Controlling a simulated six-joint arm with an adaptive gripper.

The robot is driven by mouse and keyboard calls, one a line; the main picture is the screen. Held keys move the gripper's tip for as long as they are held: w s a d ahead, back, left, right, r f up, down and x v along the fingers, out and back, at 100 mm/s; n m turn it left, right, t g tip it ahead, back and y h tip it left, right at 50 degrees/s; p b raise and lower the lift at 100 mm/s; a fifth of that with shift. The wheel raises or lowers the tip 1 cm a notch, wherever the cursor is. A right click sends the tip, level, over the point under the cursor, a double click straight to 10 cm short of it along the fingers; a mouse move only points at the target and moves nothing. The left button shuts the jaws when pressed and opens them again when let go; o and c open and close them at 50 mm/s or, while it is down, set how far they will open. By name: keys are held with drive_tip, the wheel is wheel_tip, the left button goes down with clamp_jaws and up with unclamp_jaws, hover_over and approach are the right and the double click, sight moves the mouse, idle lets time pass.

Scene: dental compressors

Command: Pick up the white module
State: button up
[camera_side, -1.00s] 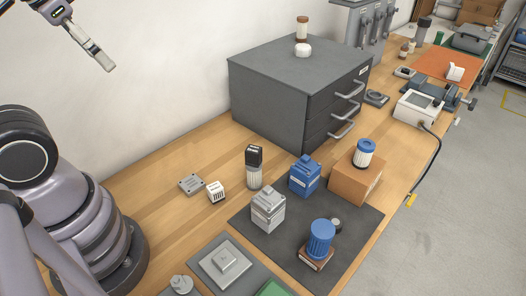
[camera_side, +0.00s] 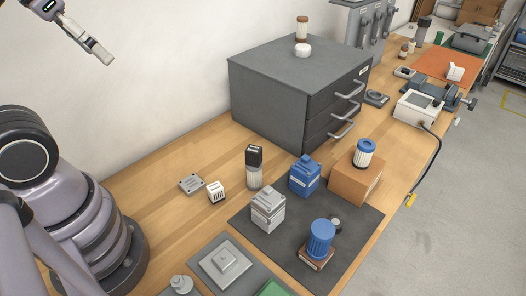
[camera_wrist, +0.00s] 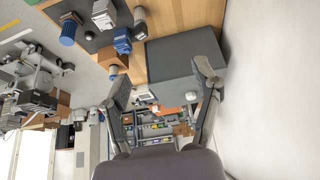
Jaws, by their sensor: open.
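A small white module (camera_side: 216,191) with dark slots stands on the bare wood in the side view, beside a flat grey plate (camera_side: 190,184). A larger pale grey-white boxy module (camera_side: 268,208) stands upright on the dark mat; it also shows near the top of the wrist view (camera_wrist: 103,13). I cannot tell for certain which of the two the task names. My gripper (camera_side: 105,59) is high at the upper left of the side view, well away from both. The wrist view shows its fingers (camera_wrist: 163,82) spread apart with nothing held between them.
A blue module (camera_side: 304,176), a blue-capped cylinder (camera_side: 320,239) and a black-topped cylinder (camera_side: 254,168) stand close around the pale module. A cardboard box (camera_side: 353,184) carries another blue-topped cylinder (camera_side: 364,153). A large grey drawer cabinet (camera_side: 272,85) stands behind. Bare wood lies left of the mat.

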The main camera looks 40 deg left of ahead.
idle(0.3)
drive_tip(key=m+g+y, duration=0.6)
drive_tip(key=m+g, duration=0.1)
drive_tip(key=m, duration=0.2)
hover_over(218, 195)
drive_tip(key=s+a, duration=0.3)
wheel_tip(218, 195, down, 13)
drive_tip(key=d+f+m+t+y, duration=0.1)
drive_tip(key=d+f+m+y, duration=0.1)
drive_tip(key=f, duration=0.6)
drive_tip(key=w+d+f+m+t+y, duration=0.1)
drive_tip(key=f+m+y, duration=0.2)
drive_tip(key=f+m, duration=0.2)
drive_tip(key=w+d+f+m+t+y, duration=0.1)
drive_tip(key=f+m, duration=0.3)
drive_tip(key=f, duration=0.7)
drive_tip(key=shift+w+d+f+t+y, duration=0.15)
drive_tip(key=shift+d+f+t+y, duration=0.05)
drive_tip(key=shift+d+t+y, duration=0.2)
drive_tip(key=shift+w+d+f+t+y, duration=0.1)
drive_tip(key=shift+d+f+t+y, duration=0.15)
drive_tip(key=shift+d, duration=0.2)
drive_tip(key=shift+f, duration=0.45)
drive_tip(key=x, duration=0.5)
drive_tip(key=shift+f, duration=0.35)
